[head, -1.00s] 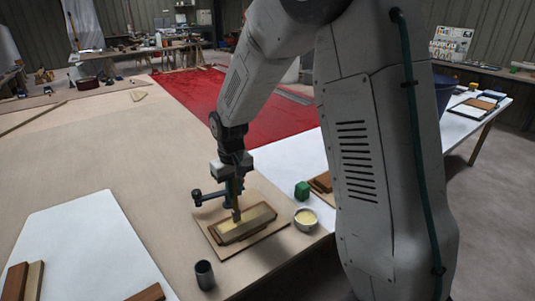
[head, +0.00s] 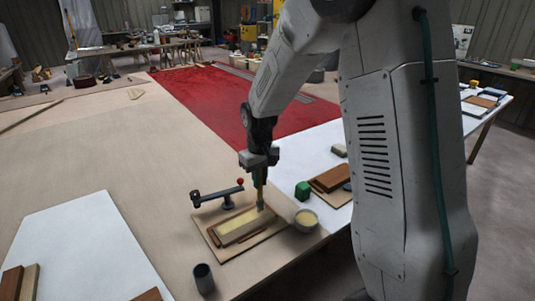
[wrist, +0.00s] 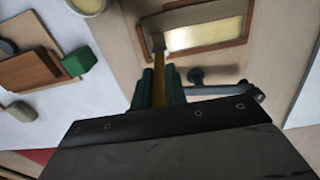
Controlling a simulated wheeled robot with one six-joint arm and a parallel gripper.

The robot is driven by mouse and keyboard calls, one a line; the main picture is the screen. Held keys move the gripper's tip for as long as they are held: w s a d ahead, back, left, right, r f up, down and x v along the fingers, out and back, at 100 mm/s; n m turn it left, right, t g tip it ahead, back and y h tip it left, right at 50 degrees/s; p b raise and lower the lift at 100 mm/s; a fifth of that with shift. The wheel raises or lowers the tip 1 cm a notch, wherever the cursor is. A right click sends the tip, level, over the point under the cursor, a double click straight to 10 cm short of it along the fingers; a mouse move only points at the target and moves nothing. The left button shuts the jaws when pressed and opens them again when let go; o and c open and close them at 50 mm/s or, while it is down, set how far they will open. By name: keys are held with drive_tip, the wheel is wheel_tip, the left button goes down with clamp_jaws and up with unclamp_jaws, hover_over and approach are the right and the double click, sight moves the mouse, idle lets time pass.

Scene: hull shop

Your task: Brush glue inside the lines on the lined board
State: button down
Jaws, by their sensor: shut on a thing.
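My gripper (head: 260,180) is shut on an upright brush, whose yellow handle (wrist: 159,75) shows between the green fingers in the wrist view. The brush's tip (head: 261,206) is at the right end of the lined board (head: 226,240). I cannot tell whether it touches. The board has a brown border around a pale yellowish, shiny middle, which also shows in the wrist view (wrist: 205,35). The board lies on a larger tan sheet. A round pot (head: 306,220) with pale yellow contents stands just right of it; its edge shows in the wrist view (wrist: 88,4).
A dark clamp (head: 217,195) with a red knob stands behind the board. A dark cup (head: 204,278) is at front left. A green block (head: 302,190) and brown wooden pieces (head: 331,177) lie to the right. Bare table lies to the left.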

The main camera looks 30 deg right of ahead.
wheel_tip(320, 180, up, 8)
drive_tip(key=d, duration=0.1)
drive_tip(key=shift+d, duration=0.15)
idle(0.5)
idle(0.9)
